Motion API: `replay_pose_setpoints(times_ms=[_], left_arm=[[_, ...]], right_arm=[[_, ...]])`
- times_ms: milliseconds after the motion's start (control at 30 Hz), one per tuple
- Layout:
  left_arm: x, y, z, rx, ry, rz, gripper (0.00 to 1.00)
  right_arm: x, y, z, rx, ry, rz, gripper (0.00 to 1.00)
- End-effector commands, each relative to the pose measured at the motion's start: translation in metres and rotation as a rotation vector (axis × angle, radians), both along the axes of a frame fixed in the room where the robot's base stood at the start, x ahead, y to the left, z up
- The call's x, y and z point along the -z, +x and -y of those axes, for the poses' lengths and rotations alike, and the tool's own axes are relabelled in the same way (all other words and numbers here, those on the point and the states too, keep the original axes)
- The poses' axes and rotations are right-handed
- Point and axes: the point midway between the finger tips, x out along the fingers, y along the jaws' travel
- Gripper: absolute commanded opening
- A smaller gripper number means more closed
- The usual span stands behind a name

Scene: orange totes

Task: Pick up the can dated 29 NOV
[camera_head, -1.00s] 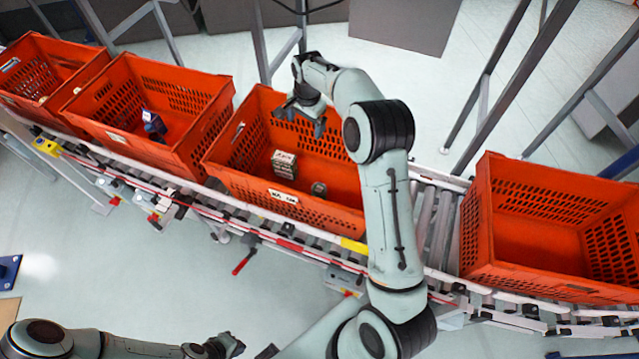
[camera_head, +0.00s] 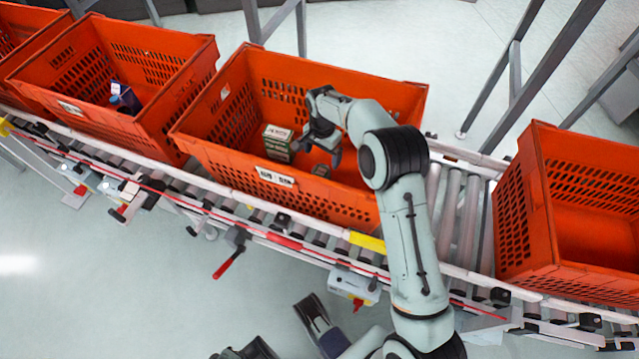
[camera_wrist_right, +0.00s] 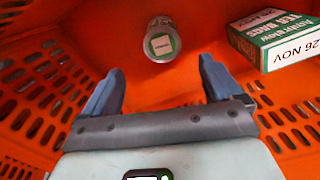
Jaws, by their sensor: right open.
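A small can (camera_wrist_right: 160,45) stands in an orange tote (camera_head: 275,180); its pale top label is too small to read. My right gripper (camera_head: 322,150) is open and empty inside the tote, pointing down. In the right wrist view its fingers (camera_wrist_right: 160,85) are spread, with the can just beyond and between them, apart from both. A green and white box (camera_wrist_right: 275,40) marked 26 NOV lies right of the can. Dark parts at the head view's bottom edge may be my left gripper; its jaws are unclear.
The tote's perforated walls surround my right gripper closely. It sits on a roller conveyor (camera_head: 455,215). A tote on the left (camera_head: 150,60) holds a small dark blue item (camera_head: 126,98). Another tote (camera_head: 575,170) stands on the right, with bare rollers between.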

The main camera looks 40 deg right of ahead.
Motion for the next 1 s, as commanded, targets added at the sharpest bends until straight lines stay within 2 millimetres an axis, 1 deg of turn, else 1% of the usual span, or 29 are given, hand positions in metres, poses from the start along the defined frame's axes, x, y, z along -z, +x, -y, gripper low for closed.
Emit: replay_pose_setpoints(times_ms=[33, 200, 300, 400, 567, 633, 900, 1000], left_arm=[[0.003, 0.003, -0.001, -0.003, 0.003, 0.007, 0.0], [0.01, 0.014, -0.007, -0.015, 0.017, 0.036, 0.0], [0.014, 0.019, -0.01, -0.021, 0.024, 0.049, 0.0], [0.016, 0.022, -0.011, -0.025, 0.028, 0.058, 0.0], [0.017, 0.025, -0.013, -0.027, 0.032, 0.065, 0.0], [0.02, 0.027, -0.014, -0.03, 0.035, 0.071, 0.0], [0.032, 0.043, -0.022, -0.047, 0.056, 0.113, 0.0], [0.032, 0.046, -0.024, -0.05, 0.06, 0.121, 0.0]], right_arm=[[0.011, -0.001, 0.0, 0.001, 0.001, -0.004, 0.93], [0.044, -0.001, 0.0, 0.001, 0.002, -0.005, 0.93], [0.06, -0.001, 0.0, 0.001, 0.001, -0.003, 0.93], [0.07, 0.0, 0.0, 0.001, 0.0, -0.002, 0.93], [0.077, 0.0, 0.0, 0.001, 0.0, -0.001, 0.93], [0.083, 0.0, 0.0, 0.0, 0.0, -0.002, 0.93], [0.122, 0.003, 0.0, 0.0, 0.001, -0.003, 0.93], [0.127, 0.003, 0.0, 0.0, 0.0, 0.0, 0.93]])
